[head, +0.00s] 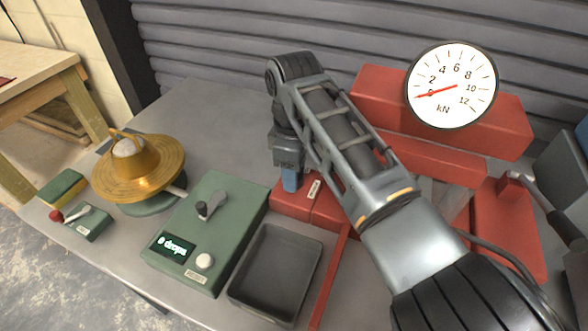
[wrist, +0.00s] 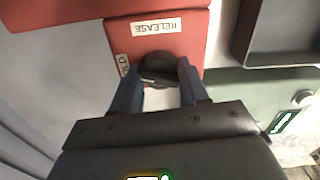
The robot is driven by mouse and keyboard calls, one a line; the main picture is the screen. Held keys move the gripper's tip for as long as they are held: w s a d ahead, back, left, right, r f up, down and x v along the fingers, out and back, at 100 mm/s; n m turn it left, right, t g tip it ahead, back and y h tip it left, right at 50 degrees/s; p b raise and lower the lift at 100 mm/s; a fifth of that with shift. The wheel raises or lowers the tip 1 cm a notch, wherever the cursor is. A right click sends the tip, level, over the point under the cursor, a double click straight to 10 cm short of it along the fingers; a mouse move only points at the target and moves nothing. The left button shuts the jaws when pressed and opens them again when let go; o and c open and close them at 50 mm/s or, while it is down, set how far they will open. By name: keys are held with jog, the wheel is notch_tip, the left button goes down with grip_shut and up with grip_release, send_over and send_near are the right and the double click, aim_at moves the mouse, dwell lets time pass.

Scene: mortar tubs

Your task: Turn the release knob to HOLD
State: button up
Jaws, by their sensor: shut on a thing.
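The release knob (wrist: 158,69) is a dark round knob on a red block (wrist: 193,44), seen in the wrist view just below a white RELEASE label (wrist: 156,27). Another label, partly covered and seemingly reading HOLD (wrist: 122,65), is beside the knob on the left. My gripper (wrist: 156,84) is shut on the knob, with one blue finger on each side of it. In the head view my gripper (head: 291,180) points down at the red block (head: 290,203) and hides the knob. The knob's exact setting is hard to tell.
A round kN gauge (head: 451,85) on the red machine reads near 0. A grey tray (head: 275,275) and a green box (head: 205,235) with a drops display are left of my arm. A brass flow table (head: 138,170) stands further left.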

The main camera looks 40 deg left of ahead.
jog(key=shift+n, duration=1.6)
jog(key=shift+r, duration=0.1)
jog(key=o, duration=1.1)
jog(key=shift+c, duration=0.2)
